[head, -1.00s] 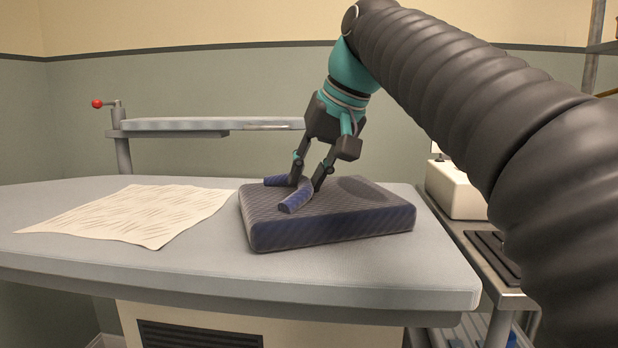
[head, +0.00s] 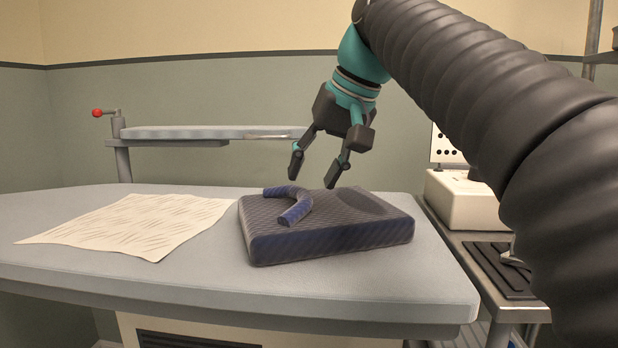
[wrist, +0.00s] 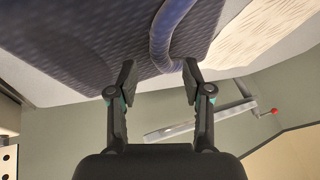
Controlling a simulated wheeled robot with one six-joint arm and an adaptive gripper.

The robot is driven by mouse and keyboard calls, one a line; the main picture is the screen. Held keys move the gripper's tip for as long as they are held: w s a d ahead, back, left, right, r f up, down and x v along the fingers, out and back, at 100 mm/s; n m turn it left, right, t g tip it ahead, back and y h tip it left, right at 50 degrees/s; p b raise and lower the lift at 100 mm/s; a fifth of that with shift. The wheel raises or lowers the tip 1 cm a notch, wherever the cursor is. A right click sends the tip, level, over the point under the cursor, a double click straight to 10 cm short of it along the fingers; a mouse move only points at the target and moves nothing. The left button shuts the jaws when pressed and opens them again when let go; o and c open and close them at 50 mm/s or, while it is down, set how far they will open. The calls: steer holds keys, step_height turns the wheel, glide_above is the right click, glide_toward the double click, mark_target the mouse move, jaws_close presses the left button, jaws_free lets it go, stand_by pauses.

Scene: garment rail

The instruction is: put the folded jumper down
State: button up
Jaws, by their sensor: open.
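The folded jumper (head: 335,236) is a dark blue-grey, textured flat block lying on the ironing table (head: 150,285). A blue curved roll of it (head: 298,207) stands up along its top left side. My gripper (head: 314,180) is open and empty, a little above the jumper and apart from it. In the wrist view my gripper (wrist: 160,82) has its fingers spread, with the jumper (wrist: 90,35) and its curved roll (wrist: 163,40) beyond the fingertips. Nothing is between the fingers.
A cream patterned cloth (head: 130,224) lies on the table left of the jumper. A narrow padded board (head: 205,132) stands behind. A white box (head: 462,200) and a dark mat (head: 490,270) are on a side table at right.

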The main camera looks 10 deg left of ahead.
steer(key=p+v, duration=0.2)
steer(key=v, duration=0.7)
steer(key=shift+p, duration=0.3)
